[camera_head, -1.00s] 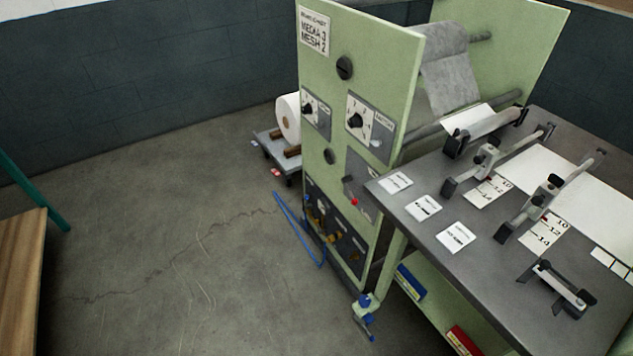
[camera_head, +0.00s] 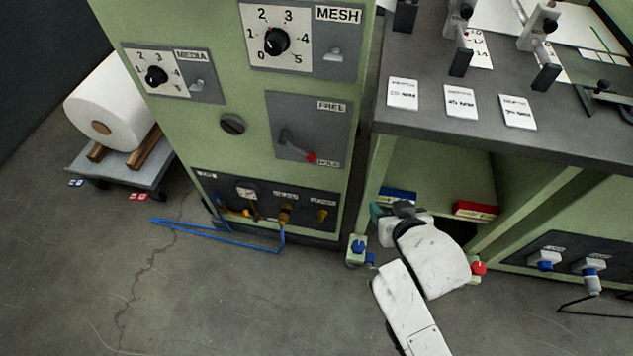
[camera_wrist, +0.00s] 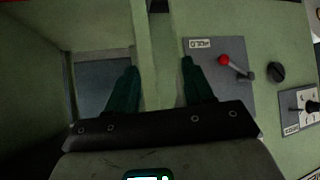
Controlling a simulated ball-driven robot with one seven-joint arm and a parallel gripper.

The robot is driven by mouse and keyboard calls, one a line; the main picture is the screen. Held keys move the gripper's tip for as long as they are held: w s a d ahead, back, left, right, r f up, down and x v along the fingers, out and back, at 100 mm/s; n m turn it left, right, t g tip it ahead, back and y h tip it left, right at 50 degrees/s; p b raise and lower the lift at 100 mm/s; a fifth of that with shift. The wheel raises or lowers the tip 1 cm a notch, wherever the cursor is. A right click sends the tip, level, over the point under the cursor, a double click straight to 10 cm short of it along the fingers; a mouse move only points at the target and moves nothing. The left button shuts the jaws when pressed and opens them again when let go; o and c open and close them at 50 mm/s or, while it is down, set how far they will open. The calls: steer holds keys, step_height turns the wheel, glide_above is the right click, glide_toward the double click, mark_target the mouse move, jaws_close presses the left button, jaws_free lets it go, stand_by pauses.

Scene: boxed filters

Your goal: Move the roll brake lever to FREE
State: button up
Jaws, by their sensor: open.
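The roll brake lever (camera_head: 298,148) is a dark arm with a red knob, on a grey plate (camera_head: 280,108) on the green machine's front. The plate reads FREE at its top and HOLD at its bottom. The knob sits low, beside HOLD. In the wrist view the lever (camera_wrist: 238,68) appears upside down, right of my gripper, with the knob by the HOLD label. My gripper (camera_wrist: 160,65) is open, its two teal fingers apart and empty, not touching the lever. In the head view my gripper (camera_head: 378,212) is low and right of the plate, partly hidden by my wrist.
MESH (camera_head: 300,38) and MEDIA (camera_head: 170,74) dial panels and a slotted knob (camera_head: 233,124) are near the lever. A lower panel (camera_head: 265,205) has valves and a blue hose. A table with cards and a shelf stands right.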

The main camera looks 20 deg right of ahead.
steer(key=w+a+f+t+b, duration=0.35)
steer(key=w+b, duration=0.25)
steer(key=b, duration=0.2)
steer(key=n+t+y+b, duration=0.1)
steer(key=t+y+b, duration=0.1)
steer(key=t+b, duration=0.4)
glide_toward(313, 161)
steer(key=shift+g, duration=0.55)
steer(key=w, duration=0.3)
steer(key=w+b, duration=0.1)
steer(key=w, duration=0.1)
steer(key=w+r+b, duration=0.1)
steer(key=w, duration=0.2)
steer(key=shift+w+d, duration=0.3)
steer(key=shift+c, duration=0.5)
jaws_close()
